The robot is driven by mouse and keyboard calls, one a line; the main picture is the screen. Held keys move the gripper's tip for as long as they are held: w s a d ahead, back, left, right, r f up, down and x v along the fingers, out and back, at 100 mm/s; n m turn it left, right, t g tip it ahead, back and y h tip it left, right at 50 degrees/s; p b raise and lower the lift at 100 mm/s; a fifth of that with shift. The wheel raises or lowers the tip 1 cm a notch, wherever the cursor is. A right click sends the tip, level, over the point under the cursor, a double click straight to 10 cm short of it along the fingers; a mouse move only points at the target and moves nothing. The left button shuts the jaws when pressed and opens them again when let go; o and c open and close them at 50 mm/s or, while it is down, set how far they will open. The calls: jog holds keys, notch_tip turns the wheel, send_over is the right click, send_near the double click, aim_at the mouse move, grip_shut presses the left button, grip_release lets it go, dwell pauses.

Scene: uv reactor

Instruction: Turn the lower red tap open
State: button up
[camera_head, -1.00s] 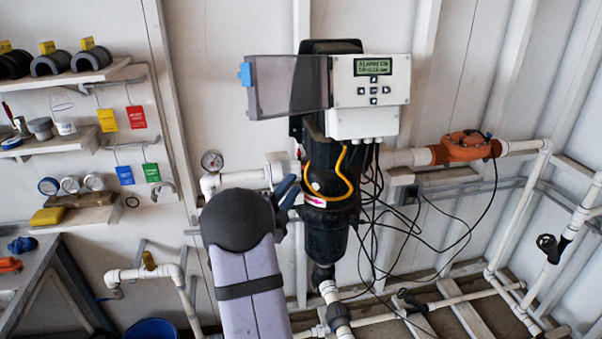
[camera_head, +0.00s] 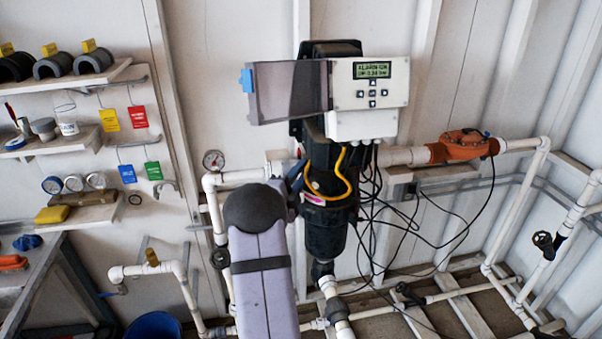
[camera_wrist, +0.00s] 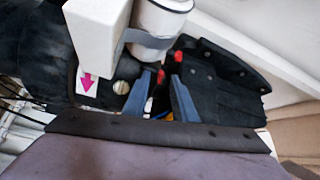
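In the wrist view, two small red parts, likely of a red tap (camera_wrist: 178,56), show beside the white pipe fitting, at and just beyond my fingertips. Their full shape is hidden, and I cannot tell which tap it is. My gripper (camera_wrist: 162,76) has two blue-grey fingers, apart, with a gap and a bit of red between the tips. I cannot tell whether they touch it. In the head view my gripper (camera_head: 298,173) is mostly hidden behind my arm, by the left side of the black reactor body (camera_head: 330,229). No red tap is clear there.
A control box (camera_head: 369,95) with an open cover (camera_head: 290,90) sits above. A yellow hose (camera_head: 345,185) and dark cables hang close by. An orange valve body (camera_head: 463,147) is at right.

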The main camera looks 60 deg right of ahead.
grip_shut()
